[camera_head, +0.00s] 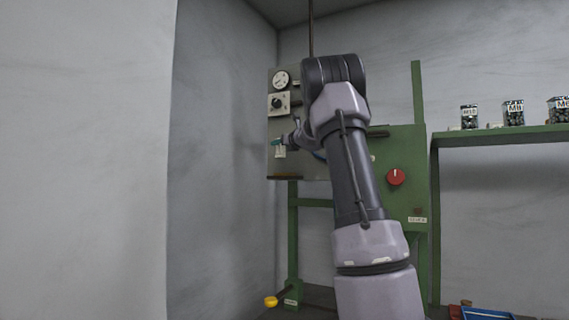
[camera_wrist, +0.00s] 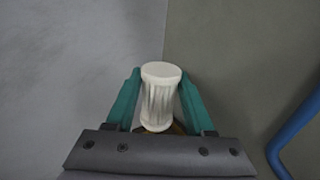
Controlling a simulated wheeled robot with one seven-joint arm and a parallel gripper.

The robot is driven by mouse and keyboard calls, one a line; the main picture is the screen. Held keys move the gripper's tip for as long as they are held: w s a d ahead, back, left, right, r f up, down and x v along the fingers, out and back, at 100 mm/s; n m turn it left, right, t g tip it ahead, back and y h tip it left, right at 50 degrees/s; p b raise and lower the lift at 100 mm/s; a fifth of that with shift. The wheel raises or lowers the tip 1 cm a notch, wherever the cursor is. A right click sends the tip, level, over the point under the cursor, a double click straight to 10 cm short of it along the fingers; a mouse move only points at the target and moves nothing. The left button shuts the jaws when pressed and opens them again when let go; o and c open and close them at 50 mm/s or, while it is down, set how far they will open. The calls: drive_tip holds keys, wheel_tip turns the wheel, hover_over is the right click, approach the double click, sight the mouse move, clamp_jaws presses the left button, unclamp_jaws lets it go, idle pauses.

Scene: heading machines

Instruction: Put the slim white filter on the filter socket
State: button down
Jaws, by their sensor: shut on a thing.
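The slim white filter (camera_wrist: 160,95) is between the teal fingers of my gripper (camera_wrist: 160,82) in the wrist view. The gripper is shut on it, one finger on each side. A small brass-coloured part (camera_wrist: 178,129) shows at the filter's near end; I cannot tell whether the two touch. In the head view my gripper (camera_head: 277,143) is small, in front of the green machine's panel at its left side. A small pale patch just below it may be the filter or a label. I cannot make out the filter socket clearly.
The grey-green panel (camera_head: 276,124) carries a round gauge (camera_head: 281,79) and a dark knob (camera_head: 277,103). A red knob (camera_head: 396,177) is to the right. A blue hose (camera_wrist: 292,137) runs at the right in the wrist view. A yellow-ended lever (camera_head: 271,302) sticks out low down.

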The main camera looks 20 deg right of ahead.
sight(284, 150)
drive_tip(key=shift+w+d+f, duration=0.8)
drive_tip(key=shift+w+d, duration=0.1)
drive_tip(key=shift+d, duration=0.2)
drive_tip(key=shift+a+f, duration=0.1)
drive_tip(key=shift+f, duration=0.25)
wheel_tip(284, 150, down, 4)
drive_tip(key=shift+w+d+f, duration=0.1)
drive_tip(key=shift+d+f, duration=0.1)
drive_tip(key=shift+f, duration=0.1)
drive_tip(key=shift+c, duration=1.3)
unclamp_jaws()
drive_tip(key=shift+f, duration=0.15)
